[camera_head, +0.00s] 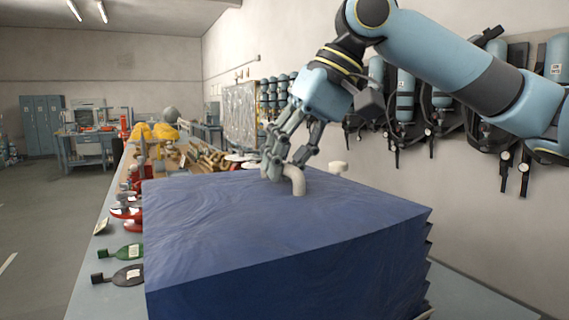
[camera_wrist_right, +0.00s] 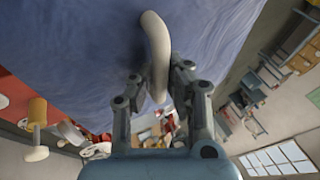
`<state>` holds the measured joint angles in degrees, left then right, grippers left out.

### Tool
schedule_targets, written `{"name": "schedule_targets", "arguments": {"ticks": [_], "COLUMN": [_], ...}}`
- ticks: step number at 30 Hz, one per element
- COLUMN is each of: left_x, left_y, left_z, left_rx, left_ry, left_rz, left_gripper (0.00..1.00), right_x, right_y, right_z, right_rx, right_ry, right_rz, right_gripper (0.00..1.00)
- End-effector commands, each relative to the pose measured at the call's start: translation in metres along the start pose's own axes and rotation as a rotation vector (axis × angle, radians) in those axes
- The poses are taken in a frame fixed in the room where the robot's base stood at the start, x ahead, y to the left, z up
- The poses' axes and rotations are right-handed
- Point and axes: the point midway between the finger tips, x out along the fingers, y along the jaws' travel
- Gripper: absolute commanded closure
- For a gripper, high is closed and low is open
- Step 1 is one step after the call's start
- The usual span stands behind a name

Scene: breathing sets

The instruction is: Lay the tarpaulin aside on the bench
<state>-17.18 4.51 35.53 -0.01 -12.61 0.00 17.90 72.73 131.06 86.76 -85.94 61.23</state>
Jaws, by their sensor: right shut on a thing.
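The blue tarpaulin (camera_head: 270,225) is a thick, box-shaped folded stack with layered edges at its right side. It fills the lower middle of the head view, over the bench (camera_head: 88,290). A pale curved handle (camera_head: 298,181) stands up from its top. My right gripper (camera_head: 279,170) is shut on this handle, reaching down from above. In the right wrist view the handle (camera_wrist_right: 155,45) runs between the fingers, with the blue cloth behind it. The stack hides its own underside, so I cannot tell whether it touches the bench. My left gripper is not in view.
Tools and yellow items (camera_head: 160,132) crowd the bench farther back. Blue cylinders with black harnesses (camera_head: 405,95) hang on the right wall. A bare bench strip (camera_head: 475,292) shows at right.

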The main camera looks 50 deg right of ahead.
Motion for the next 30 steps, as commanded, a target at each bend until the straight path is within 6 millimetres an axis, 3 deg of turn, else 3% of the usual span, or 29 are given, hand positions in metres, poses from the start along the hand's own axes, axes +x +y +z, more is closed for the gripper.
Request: {"name": "schedule_targets", "arguments": {"ticks": [1, 2, 3, 7, 20, 26, 30], "left_x": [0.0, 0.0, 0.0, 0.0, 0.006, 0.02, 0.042], "left_y": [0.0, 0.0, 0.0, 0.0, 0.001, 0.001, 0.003], "left_z": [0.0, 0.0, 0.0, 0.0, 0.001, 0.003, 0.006], "left_rx": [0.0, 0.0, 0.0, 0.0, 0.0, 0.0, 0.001], "left_ry": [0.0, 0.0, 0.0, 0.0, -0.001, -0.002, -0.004], "left_rz": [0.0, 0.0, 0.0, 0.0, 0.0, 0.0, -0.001], "left_gripper": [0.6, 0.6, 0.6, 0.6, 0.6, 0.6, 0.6], "right_x": [0.0, 0.0, 0.0, 0.0, -0.008, -0.03, -0.06], "right_y": [0.0, 0.0, 0.0, 0.0, 0.002, 0.003, 0.003], "right_z": [0.0, 0.001, 0.001, 0.001, 0.0, 0.0, 0.0], "right_rx": [0.0, 0.0, 0.0, 0.0, -0.003, 0.0, 0.001], "right_ry": [-0.002, -0.003, -0.003, -0.003, 0.0, 0.004, 0.008], "right_rz": [-0.001, 0.001, 0.001, 0.0, 0.006, 0.01, 0.007], "right_gripper": [1.0, 0.85, 0.79, 0.65, 0.65, 0.65, 0.65]}}
